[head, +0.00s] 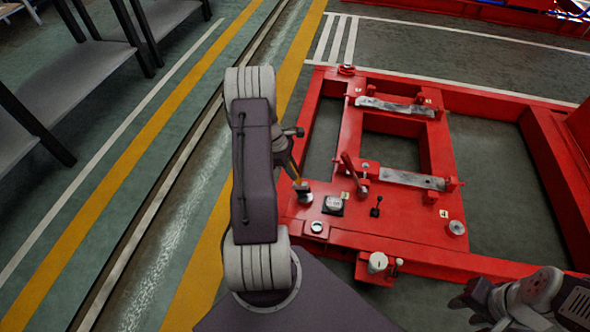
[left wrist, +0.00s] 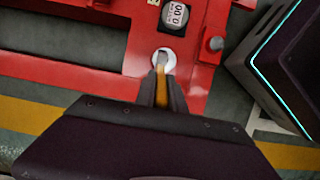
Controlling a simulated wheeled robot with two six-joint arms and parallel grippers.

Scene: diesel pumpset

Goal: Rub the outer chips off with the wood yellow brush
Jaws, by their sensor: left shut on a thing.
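My left gripper (head: 292,168) is shut on the yellow wooden brush (head: 297,182) and points down at the red machine frame. In the left wrist view, the yellow handle (left wrist: 162,88) sits between the two dark fingers (left wrist: 163,96). The brush's lower end is over a round pale metal disc (head: 305,198), which also shows in the left wrist view (left wrist: 170,66). I cannot tell whether the bristles touch the disc. Chips are too small to make out. My right gripper (head: 468,300) is at the lower right, away from the brush; its fingers are unclear.
The red frame (head: 345,240) carries a digital gauge (head: 333,204) beside the disc, a red lever (head: 352,170), a black knob (head: 376,207) and metal plates (head: 410,180). A pale cylinder (head: 377,262) stands at the front edge. Grey shelves (head: 60,75) stand left; the striped floor between is clear.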

